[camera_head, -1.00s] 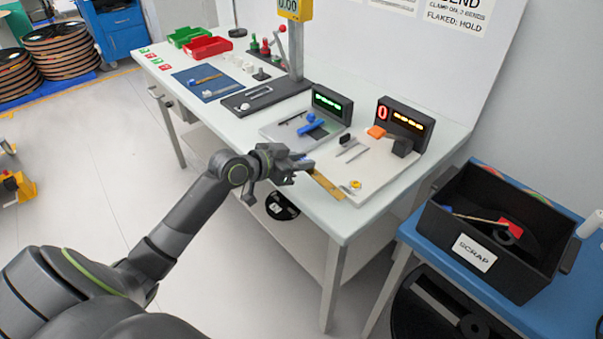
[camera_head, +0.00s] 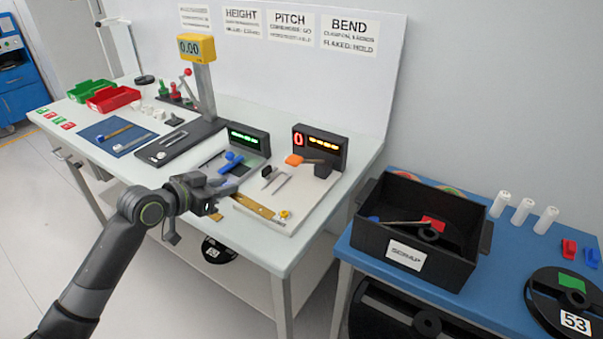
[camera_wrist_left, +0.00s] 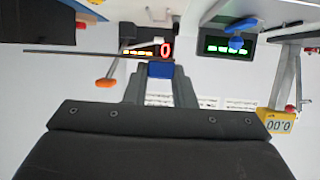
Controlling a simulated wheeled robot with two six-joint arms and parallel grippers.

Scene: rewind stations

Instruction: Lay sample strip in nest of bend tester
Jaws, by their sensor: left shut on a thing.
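My left gripper (camera_head: 222,192) is shut on the blue end (camera_wrist_left: 160,70) of the sample strip. The strip (camera_head: 257,208) is long, flat and golden; it reaches right from the fingers, across the front of the bend tester's pale base plate (camera_head: 310,190). In the left wrist view the strip (camera_wrist_left: 90,53) is a thin dark line, nearly edge-on. The bend tester has a dark display (camera_head: 322,149), an orange handle (camera_head: 294,160) and narrow grey bars (camera_head: 281,182). Its nest is not clearly distinguishable, and contact between strip and plate cannot be told. My right gripper is not in view.
The pitch tester (camera_head: 247,138) with a green display stands left of the bend tester. A black scrap box (camera_head: 460,265) stands on the blue table to the right. A yellow knob (camera_head: 284,214) is at the plate's front, by the strip's far end. Free room lies above the plate.

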